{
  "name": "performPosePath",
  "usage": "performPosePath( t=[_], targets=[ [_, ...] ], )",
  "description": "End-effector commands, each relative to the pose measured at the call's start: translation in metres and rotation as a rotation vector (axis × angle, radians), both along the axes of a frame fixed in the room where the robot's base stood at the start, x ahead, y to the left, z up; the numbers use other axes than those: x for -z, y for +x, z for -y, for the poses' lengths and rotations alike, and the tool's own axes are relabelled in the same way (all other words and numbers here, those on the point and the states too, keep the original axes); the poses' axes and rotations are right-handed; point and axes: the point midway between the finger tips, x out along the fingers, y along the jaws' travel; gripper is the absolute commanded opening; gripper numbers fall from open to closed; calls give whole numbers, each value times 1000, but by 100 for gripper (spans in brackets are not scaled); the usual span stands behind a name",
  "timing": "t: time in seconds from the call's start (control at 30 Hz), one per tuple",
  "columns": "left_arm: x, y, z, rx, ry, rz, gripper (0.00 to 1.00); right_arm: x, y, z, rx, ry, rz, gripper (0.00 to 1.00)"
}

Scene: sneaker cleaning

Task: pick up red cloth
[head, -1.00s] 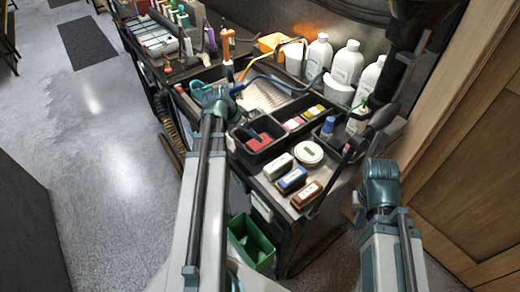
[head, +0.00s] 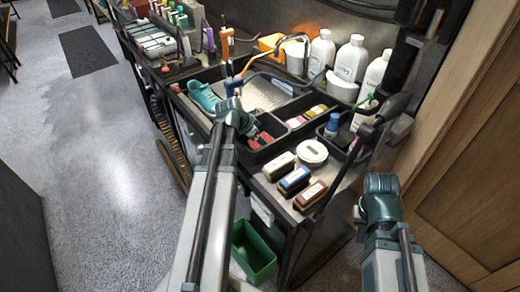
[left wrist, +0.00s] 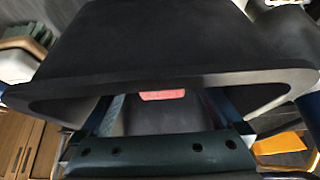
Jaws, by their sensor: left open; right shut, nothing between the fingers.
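The red cloth (head: 264,138) lies in a black bin (head: 283,147) at the near left of the workbench, partly hidden by my left gripper (head: 247,126). In the left wrist view, a small strip of red cloth (left wrist: 162,95) shows beyond the dark wall of the bin (left wrist: 170,45), between the fingers. My left gripper is open at the bin's left side, close to the cloth, and holds nothing. My right gripper (head: 381,184) is shut and empty, off the bench at the lower right, far from the cloth.
A teal sneaker (head: 204,97) sits left of the bin by the sink. Several brushes (head: 294,180) and a round white tin (head: 313,151) lie at the bench's near end. White bottles (head: 350,58) stand behind. A green bin (head: 254,250) is below. A wooden door (head: 470,170) is at right.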

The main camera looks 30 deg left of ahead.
Motion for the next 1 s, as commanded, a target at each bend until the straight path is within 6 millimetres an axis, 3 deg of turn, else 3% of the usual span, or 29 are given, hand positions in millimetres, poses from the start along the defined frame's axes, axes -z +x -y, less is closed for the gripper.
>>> performPosePath(
  t=[0.77,1.0],
  targets=[
    [9,2,1,-1,0,0,100,9,0,0,0,0,0,0],
    [8,2,1,-1,0,0,59,8,0,0,0,0,0,0]
  ],
)
